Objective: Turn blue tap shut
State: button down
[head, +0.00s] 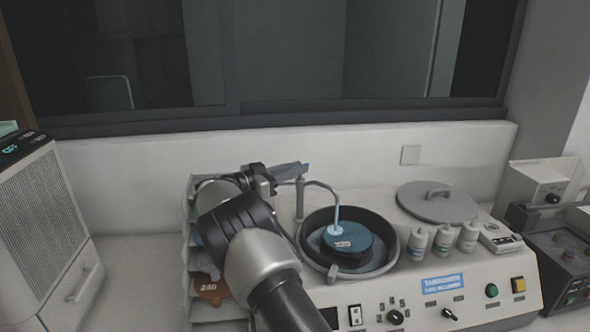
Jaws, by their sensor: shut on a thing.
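The blue tap handle (292,171) is a blue-grey lever at the top of a thin upright pipe, at the back left of the machine. The finger contact is small and partly hidden by the gripper body.
The black-rimmed bowl (391,232) holds a blue disc (347,239). Right of it stand several small white bottles (443,240), with a round grey lid (437,203) behind. A wall and window frame close the back.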

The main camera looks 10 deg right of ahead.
jog(key=shift+w+r+m+g, duration=0.1)
jog(key=shift+r+m+g, duration=0.1)
jog(key=shift+m+g, duration=0.15)
dwell(0.3)
jog(key=c, duration=1.9)
grip_release()
jog(key=shift+o, duration=0.2)
jog(key=shift+f, duration=0.1)
jog(key=shift+a, duration=0.15)
jog(key=b+v, duration=0.2)
jog(key=v, duration=1.5)
jog(key=shift+b, duration=0.3)
jog(key=shift+o, duration=0.2)
jog(key=shift+f, duration=0.1)
